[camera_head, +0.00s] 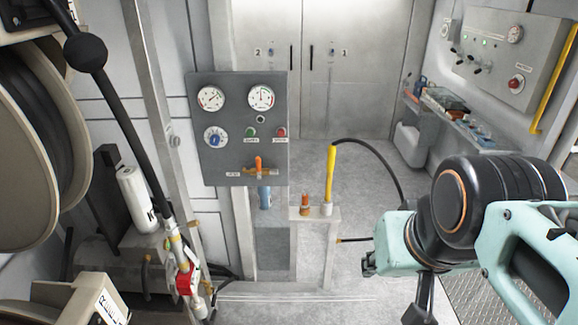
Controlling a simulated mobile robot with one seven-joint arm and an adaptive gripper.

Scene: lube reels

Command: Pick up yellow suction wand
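The yellow suction wand (331,174) stands upright in a small grey holder (318,225) near the middle of the view. A black hose (375,154) leaves its top and curves right and down behind my arm. My arm comes in from the right. A dark part that appears to be my gripper (420,306) points down at the bottom edge, right of the wand and apart from it. Its fingertips are cut off, so I cannot tell whether it is open or shut.
A grey gauge panel (238,128) with an orange-handled valve is behind and left of the wand. A short orange-brown fitting (305,204) stands beside it. A hose reel (35,140) fills the left side. A shelf (455,122) lines the right wall. Floor behind is clear.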

